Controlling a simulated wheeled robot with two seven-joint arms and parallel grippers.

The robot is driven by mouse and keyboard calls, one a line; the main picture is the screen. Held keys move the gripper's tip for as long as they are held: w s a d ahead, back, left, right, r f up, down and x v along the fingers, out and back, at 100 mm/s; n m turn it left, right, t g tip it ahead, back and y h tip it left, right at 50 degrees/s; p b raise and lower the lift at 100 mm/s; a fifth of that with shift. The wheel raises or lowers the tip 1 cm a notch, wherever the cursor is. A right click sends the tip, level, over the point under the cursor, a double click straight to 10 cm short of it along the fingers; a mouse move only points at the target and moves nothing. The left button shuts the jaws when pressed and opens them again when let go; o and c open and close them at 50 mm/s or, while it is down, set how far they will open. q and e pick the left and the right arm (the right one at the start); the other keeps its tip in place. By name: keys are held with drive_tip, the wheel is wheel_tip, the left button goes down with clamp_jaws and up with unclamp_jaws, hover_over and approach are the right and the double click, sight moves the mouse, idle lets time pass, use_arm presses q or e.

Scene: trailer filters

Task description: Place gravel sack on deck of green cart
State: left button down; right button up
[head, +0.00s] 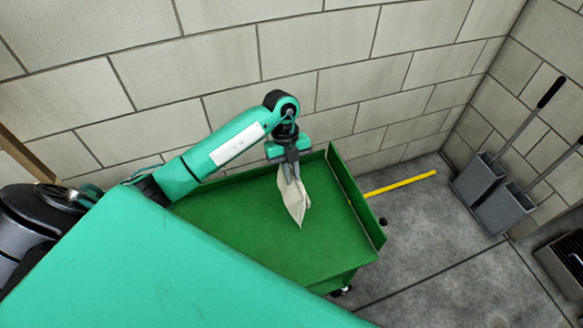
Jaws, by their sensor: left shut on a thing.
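The gravel sack (293,203) is a small pale beige bag. My left gripper (291,171) is shut on its top end, and the sack hangs down from the fingers. It shows over the deck of the green cart (240,213), toward the deck's right end. I cannot tell whether the sack's lower tip touches the deck. The cart has a raised green edge at its right end. The near left part of the cart is hidden behind my own teal body. My right gripper is not in view.
A block wall (330,50) stands close behind the cart. A yellow bar (400,184) lies on the grey floor right of the cart. Two grey long-handled dustpans or shovels (478,178) lean at the right wall. A dark crate (566,262) is at the right edge.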

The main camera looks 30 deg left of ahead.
use_arm(q)
wheel_tip(320, 180, down, 3)
drive_tip(key=shift+f, duration=0.2)
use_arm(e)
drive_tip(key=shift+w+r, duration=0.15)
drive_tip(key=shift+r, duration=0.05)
use_arm(q)
drive_tip(key=c, duration=1.8)
unclamp_jaws()
drive_tip(key=shift+f, duration=0.2)
drive_tip(key=o, duration=0.3)
drive_tip(key=shift+o, duration=0.2)
drive_tip(key=shift+r, duration=0.15)
drive_tip(key=v, duration=1.1)
drive_tip(key=shift+a+r+b, duration=0.15)
drive_tip(key=shift+r+b, duration=0.15)
drive_tip(key=shift+w+r, duration=0.1)
drive_tip(key=shift+r, duration=0.05)
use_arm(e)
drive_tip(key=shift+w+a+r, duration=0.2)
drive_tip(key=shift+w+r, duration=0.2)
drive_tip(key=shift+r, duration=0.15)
